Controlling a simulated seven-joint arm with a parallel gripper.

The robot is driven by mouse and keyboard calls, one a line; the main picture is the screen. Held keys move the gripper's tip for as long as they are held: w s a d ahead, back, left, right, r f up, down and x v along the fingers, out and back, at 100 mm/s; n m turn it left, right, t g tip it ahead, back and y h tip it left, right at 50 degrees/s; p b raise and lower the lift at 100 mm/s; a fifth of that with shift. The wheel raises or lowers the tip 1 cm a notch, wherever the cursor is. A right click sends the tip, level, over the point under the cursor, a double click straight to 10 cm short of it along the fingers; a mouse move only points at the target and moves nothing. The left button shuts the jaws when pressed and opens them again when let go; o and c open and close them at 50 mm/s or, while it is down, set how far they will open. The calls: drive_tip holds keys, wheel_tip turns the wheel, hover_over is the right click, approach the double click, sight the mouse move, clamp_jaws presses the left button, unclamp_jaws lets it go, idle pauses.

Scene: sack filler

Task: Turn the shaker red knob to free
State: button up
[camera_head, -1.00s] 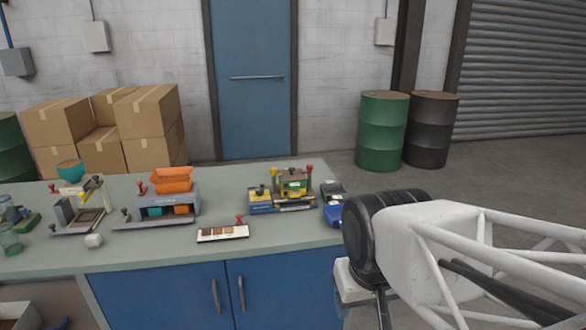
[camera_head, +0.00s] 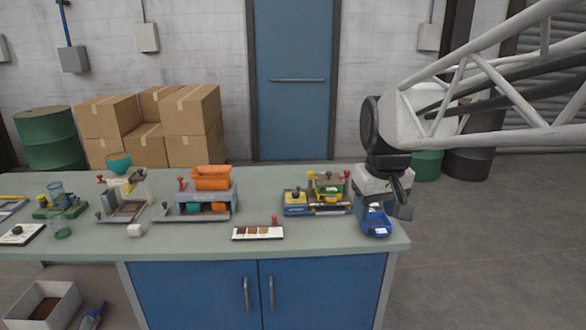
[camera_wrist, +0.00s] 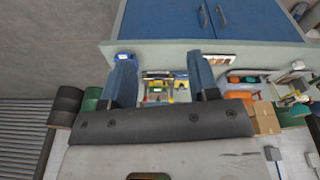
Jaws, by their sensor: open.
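My gripper (camera_head: 387,207) is open and empty above the right end of the bench, near the blue tray (camera_head: 374,227). In the wrist view its two blue-grey fingers (camera_wrist: 160,68) are spread apart. Several red knobs stand on the bench: one (camera_head: 347,174) on the blue and yellow machine (camera_head: 297,209), one (camera_head: 183,181) on the grey machine with the orange hopper (camera_head: 212,171), and one (camera_head: 274,219) behind the sample card (camera_head: 257,234). I cannot tell which machine is the shaker. The blue and yellow machine shows between the fingers in the wrist view (camera_wrist: 158,86).
Cardboard boxes (camera_head: 195,115) are behind the bench. Open floor lies to the right.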

drive_tip(key=w+d+r+n+g, duration=0.1)
drive_tip(key=w+d+n, duration=0.1)
drive_tip(key=w, duration=1.3)
drive_tip(key=w+d+r+n, duration=0.1)
drive_tip(key=w+d+n, duration=0.1)
drive_tip(key=w, duration=1.3)
drive_tip(key=w+d+f+n, duration=0.1)
drive_tip(key=w+f, duration=0.3)
drive_tip(key=w, duration=0.5)
drive_tip(key=w+d+f+n, duration=0.1)
drive_tip(key=w+f, duration=0.3)
drive_tip(key=w, duration=0.5)
drive_tip(key=w+d+f+n+g, duration=0.1)
drive_tip(key=w+d+f, duration=0.2)
drive_tip(key=w, duration=0.6)
drive_tip(key=shift+d+f, duration=0.25)
drive_tip(key=shift+f, duration=0.45)
drive_tip(key=shift+w+d+f, duration=0.2)
drive_tip(key=shift+w+f, duration=0.2)
drive_tip(key=shift+w, duration=0.2)
drive_tip(key=shift+f, duration=0.1)
drive_tip(key=shift+f, duration=3.8)
drive_tip(key=c, duration=0.9)
